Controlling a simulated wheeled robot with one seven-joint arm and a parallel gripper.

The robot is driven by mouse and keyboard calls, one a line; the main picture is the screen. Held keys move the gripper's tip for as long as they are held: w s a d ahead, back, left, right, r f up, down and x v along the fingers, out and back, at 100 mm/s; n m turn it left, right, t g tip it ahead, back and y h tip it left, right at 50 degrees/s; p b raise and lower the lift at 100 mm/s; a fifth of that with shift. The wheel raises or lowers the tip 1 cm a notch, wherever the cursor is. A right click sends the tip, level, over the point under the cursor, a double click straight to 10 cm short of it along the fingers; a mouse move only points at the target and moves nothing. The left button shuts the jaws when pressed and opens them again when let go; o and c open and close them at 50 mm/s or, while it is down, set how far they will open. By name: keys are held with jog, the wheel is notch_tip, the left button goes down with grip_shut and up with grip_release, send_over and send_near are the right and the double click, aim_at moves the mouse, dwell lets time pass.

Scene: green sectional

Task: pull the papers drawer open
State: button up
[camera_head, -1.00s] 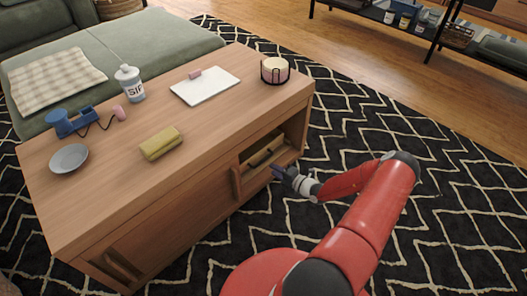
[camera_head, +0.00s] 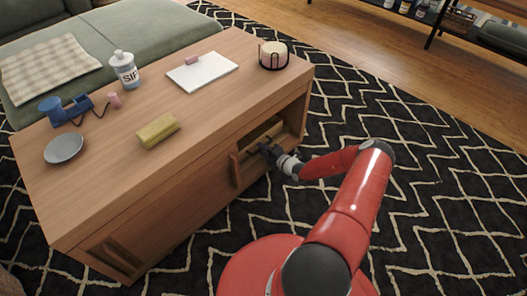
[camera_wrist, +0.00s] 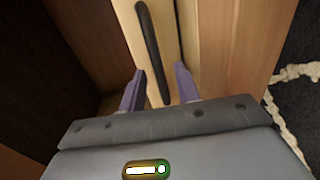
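The drawer (camera_head: 262,132), taken to be the papers drawer, has a light wood front and sits inside the open compartment at the right end of the wooden coffee table. Its front (camera_wrist: 118,18) fills the upper middle of the wrist view. A dark bar handle (camera_wrist: 148,40) stands out on it. My gripper (camera_head: 264,150) is at the compartment opening, in front of the drawer. In the wrist view my gripper (camera_wrist: 160,76) is open, with a purple finger on each side of the handle. I cannot tell whether either finger touches it. The drawer's contents are hidden.
The wooden coffee table (camera_head: 100,170) holds a yellow block (camera_head: 158,131), a plate (camera_head: 64,148), a bottle (camera_head: 125,72), a clipboard (camera_head: 203,74) and a candle holder (camera_head: 273,55). The patterned rug (camera_head: 430,200) is clear.

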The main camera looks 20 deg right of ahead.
grip_shut()
jog(key=f+v, duration=0.1)
jog(key=v, duration=0.7)
jog(key=f+p+v, duration=0.1)
jog(key=f+v, duration=0.1)
jog(key=v, duration=0.6)
jog(key=s+f+p+v, duration=0.1)
jog(key=f+v, duration=0.1)
jog(key=v, duration=0.7)
jog(key=shift+s+f, duration=0.2)
grip_release()
jog(key=shift+d, duration=0.15)
jog(key=v, duration=0.7)
jog(key=shift+s, duration=0.35)
